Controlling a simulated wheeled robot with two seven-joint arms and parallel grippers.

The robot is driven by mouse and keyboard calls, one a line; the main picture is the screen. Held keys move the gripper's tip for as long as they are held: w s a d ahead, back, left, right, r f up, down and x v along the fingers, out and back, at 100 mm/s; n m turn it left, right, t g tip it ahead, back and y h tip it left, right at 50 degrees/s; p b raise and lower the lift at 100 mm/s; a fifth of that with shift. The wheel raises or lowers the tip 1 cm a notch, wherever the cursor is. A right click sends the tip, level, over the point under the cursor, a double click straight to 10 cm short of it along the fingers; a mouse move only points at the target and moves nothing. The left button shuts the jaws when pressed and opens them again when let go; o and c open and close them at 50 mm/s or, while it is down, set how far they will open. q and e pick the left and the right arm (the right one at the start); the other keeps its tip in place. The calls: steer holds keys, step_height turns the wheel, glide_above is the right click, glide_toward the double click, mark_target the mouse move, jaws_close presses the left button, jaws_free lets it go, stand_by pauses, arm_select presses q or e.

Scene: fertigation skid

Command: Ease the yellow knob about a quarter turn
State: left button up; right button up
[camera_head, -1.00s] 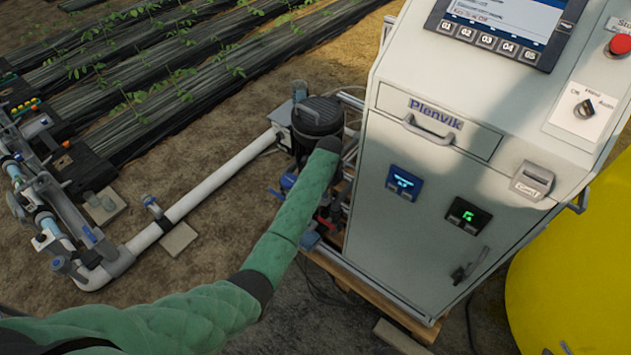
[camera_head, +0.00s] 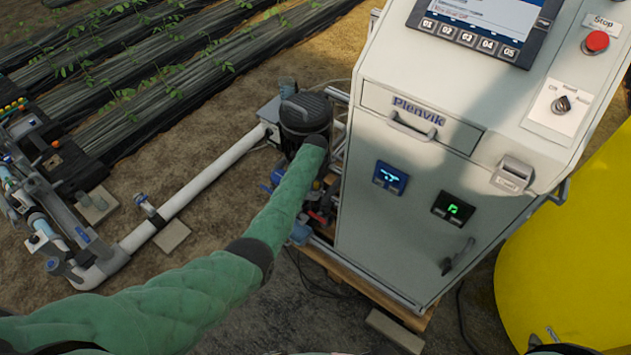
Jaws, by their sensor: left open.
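My left arm, in a green quilted sleeve, comes in from the lower left and reaches to the pipework beside the cabinet. My right gripper is not in view.
The grey Plenvik cabinet (camera_head: 383,243) stands close right of my left gripper, on a wooden pallet. A large yellow tank (camera_head: 570,250) is at the right. A white pipe (camera_head: 200,183) runs along the ground at the left. Bare soil lies between the pipe and my arm.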

arm_select(q)
steer(key=shift+f, duration=0.2)
steer(key=c, duration=1)
